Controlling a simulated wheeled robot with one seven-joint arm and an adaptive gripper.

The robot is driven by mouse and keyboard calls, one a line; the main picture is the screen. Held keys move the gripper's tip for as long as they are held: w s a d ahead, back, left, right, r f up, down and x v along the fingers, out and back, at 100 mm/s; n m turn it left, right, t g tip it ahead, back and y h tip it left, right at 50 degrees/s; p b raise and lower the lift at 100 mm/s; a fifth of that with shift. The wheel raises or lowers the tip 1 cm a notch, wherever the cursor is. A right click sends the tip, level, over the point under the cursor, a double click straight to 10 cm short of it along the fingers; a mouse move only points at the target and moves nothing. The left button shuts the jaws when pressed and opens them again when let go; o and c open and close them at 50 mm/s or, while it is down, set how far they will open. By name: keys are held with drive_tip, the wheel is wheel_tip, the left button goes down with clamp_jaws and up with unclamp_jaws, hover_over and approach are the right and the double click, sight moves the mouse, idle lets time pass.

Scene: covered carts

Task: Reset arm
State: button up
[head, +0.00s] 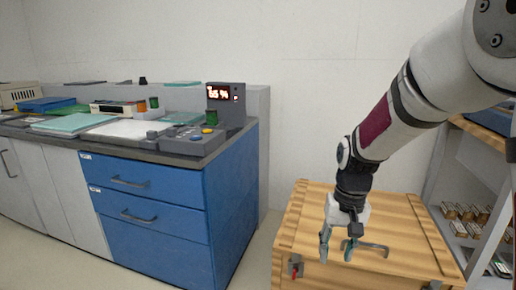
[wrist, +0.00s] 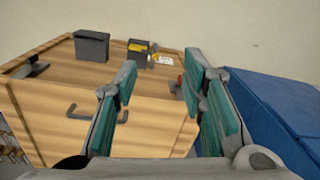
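My gripper (head: 337,248) hangs from my arm over the front part of a wooden crate (head: 300,215) in the head view. Its two fingers are spread apart with nothing between them. In the wrist view my gripper (wrist: 162,70) also shows open, with teal pads on both fingers. The crate (wrist: 50,100) shows behind the fingers there. A grey handle (head: 372,246) on the crate is just right of the fingers in the head view. I cannot tell whether a finger touches the crate.
A blue drawer cabinet (head: 150,215) with a counter stands left of the crate. A grey device (head: 226,105) with a lit display stands on it. An open shelf (head: 455,190) with small items stands right. A dark grey box (wrist: 91,46) sits on the crate in the wrist view.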

drive_tip(key=s+r, duration=1)
drive_tip(key=s, duration=0.5)
drive_tip(key=s+r+n, duration=0.1)
drive_tip(key=s, duration=1.7)
wheel_tip(320, 180, up, 33)
drive_tip(key=d+t+p, duration=0.1)
drive_tip(key=t+p, duration=0.3)
drive_tip(key=p, duration=2.7)
drive_tip(key=shift+h, duration=0.3)
drive_tip(key=shift+w, duration=0.1)
